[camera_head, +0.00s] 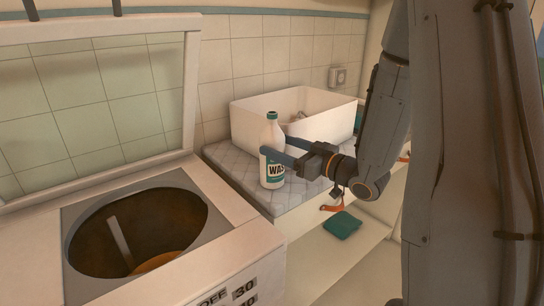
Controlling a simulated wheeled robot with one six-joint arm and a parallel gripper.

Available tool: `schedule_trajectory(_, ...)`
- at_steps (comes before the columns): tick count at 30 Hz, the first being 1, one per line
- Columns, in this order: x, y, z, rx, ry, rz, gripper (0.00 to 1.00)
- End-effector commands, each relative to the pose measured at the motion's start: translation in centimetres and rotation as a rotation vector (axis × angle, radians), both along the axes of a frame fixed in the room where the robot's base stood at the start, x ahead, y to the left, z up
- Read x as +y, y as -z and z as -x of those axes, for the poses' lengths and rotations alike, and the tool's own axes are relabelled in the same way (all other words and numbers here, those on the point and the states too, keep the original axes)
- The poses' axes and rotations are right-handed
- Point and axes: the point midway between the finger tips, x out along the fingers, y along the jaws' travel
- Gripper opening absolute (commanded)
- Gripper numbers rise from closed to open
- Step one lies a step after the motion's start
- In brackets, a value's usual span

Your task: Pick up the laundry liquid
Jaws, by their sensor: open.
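The bottle appears to be between the fingers. I cannot tell whether either finger touches it.
A white open bin (254,133) stands behind the bottle against the tiled wall. A top-loading washer (236,208) with its lid raised is at the left. A folded green cloth (342,225) lies on a lower surface. A wall socket (338,77) is at the back.

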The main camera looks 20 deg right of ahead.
Motion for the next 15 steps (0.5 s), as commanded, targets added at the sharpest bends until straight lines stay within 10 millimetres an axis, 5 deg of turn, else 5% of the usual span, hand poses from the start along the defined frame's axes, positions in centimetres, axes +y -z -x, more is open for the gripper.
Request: schedule_trajectory(15, 3.3, 0.0, -4.5, 0.002, -0.001, 0.001, 0.66)
